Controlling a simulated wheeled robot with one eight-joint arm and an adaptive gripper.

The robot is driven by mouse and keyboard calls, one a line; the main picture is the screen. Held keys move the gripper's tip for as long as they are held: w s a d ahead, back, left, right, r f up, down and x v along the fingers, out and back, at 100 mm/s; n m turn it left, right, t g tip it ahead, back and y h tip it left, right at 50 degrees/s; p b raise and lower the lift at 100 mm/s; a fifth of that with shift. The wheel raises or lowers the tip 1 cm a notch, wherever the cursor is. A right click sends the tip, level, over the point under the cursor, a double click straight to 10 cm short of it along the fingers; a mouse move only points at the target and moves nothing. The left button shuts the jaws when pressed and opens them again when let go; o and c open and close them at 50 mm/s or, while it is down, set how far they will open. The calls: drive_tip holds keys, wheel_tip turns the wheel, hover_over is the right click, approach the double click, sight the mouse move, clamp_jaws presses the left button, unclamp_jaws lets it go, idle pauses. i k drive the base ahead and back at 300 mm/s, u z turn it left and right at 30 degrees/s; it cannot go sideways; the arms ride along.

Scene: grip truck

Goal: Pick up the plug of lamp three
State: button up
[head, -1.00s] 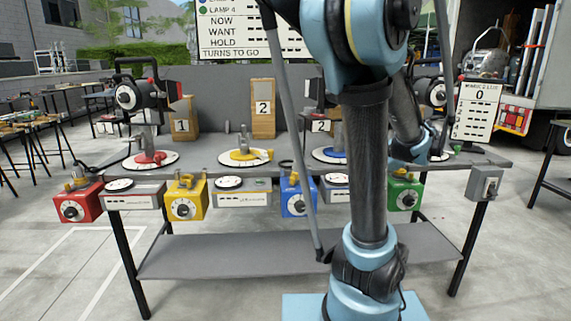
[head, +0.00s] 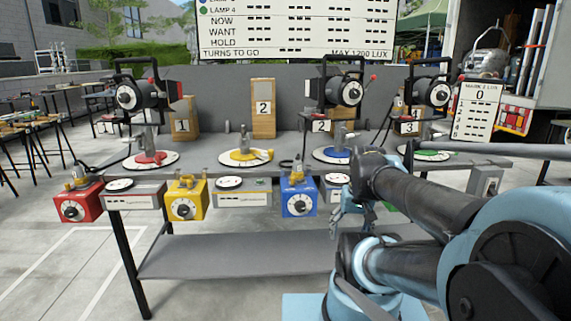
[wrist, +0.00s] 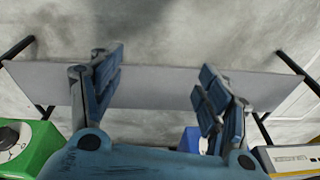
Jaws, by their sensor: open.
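A lamp (head: 341,92) stands behind the blue-ringed white disc (head: 333,154) on the bench, and another lamp (head: 433,92) stands to its right. A blue dial box (head: 299,200) hangs at the bench's front edge, with a small brass-coloured fitting on top and a black cord beside it. I cannot tell which piece is the plug of lamp three. My gripper (head: 347,210) is just right of the blue box, in front of the bench. In the wrist view my gripper (wrist: 160,90) has its fingers wide apart with nothing between them.
The bench top (head: 205,153) carries further discs and a lamp (head: 137,92) at left. Red (head: 77,207) and yellow (head: 184,203) dial boxes hang along its front. The wrist view shows a green box (wrist: 28,148) at left. A lower shelf (head: 230,256) is bare.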

sight(397, 102)
drive_tip(key=z, duration=1.8)
drive_tip(key=i, duration=0.35)
drive_tip(key=u, duration=0.8)
